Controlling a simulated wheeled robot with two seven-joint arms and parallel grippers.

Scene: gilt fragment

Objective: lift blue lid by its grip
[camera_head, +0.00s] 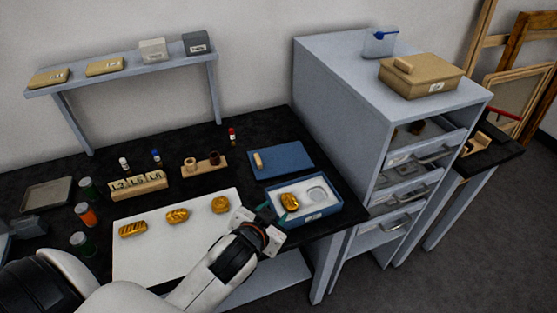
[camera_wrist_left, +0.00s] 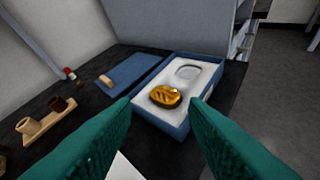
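The blue lid (camera_head: 284,164) lies flat on the black table behind the open blue box. Its wooden grip (camera_head: 258,160) is at the lid's left end. The lid (camera_wrist_left: 138,75) and grip (camera_wrist_left: 106,80) also show in the left wrist view, at upper left. My left gripper (camera_head: 276,208) is by the box's left front side. In the left wrist view its two green fingers (camera_wrist_left: 163,122) are spread wide with nothing between them. They point toward the blue box (camera_wrist_left: 187,61), apart from the lid. My right gripper is not in view.
A gold fragment (camera_head: 290,202) lies in the box beside an empty round recess. Several gold fragments lie on a white mat (camera_head: 150,259). A wooden holder (camera_head: 204,169) and a red-capped vial (camera_head: 232,136) stand left of the lid. A grey drawer cabinet (camera_head: 340,90) stands at right.

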